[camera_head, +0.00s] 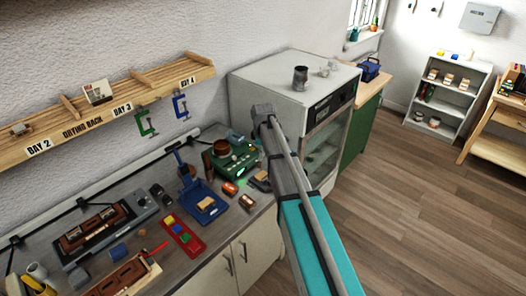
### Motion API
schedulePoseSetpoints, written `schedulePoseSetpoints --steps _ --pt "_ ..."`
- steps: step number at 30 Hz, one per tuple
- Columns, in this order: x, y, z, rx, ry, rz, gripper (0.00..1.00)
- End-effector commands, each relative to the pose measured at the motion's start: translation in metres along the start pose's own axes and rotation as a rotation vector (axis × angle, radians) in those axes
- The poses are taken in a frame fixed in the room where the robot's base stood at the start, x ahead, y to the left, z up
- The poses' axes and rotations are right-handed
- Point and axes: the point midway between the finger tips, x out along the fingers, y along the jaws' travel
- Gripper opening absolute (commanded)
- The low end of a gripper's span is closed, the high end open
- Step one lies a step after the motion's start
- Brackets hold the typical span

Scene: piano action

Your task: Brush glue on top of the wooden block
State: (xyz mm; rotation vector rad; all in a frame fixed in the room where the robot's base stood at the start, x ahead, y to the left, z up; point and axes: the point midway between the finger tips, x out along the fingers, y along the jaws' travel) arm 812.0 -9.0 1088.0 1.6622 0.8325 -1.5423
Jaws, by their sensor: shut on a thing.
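The tan wooden block (206,203) lies on the blue tray-like base (193,191) on the counter. A brown pot (222,146) sits on a green device (236,162), behind and to the right of the block. My arm reaches up from the bottom right, and its grey end with my gripper (263,113) is in front of the white cabinet, above and right of the block. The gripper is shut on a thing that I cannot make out. The fingertips are not clear, and no brush can be told apart.
A red tray (183,236) with coloured pieces lies left of the block. Small items (247,202) lie near the counter's front edge. A wooden drying rack (100,112) and clamps (146,124) are on the wall. The white cabinet (290,75) stands right of the counter. The floor is clear.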

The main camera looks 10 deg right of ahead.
Motion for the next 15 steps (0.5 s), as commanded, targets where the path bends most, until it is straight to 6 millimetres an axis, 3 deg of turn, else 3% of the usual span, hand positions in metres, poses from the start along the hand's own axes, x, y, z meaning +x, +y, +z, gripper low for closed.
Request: schedulePoseSetpoints --steps 15 --pt "0.030 -0.003 0.000 -0.001 0.000 0.000 0.00"
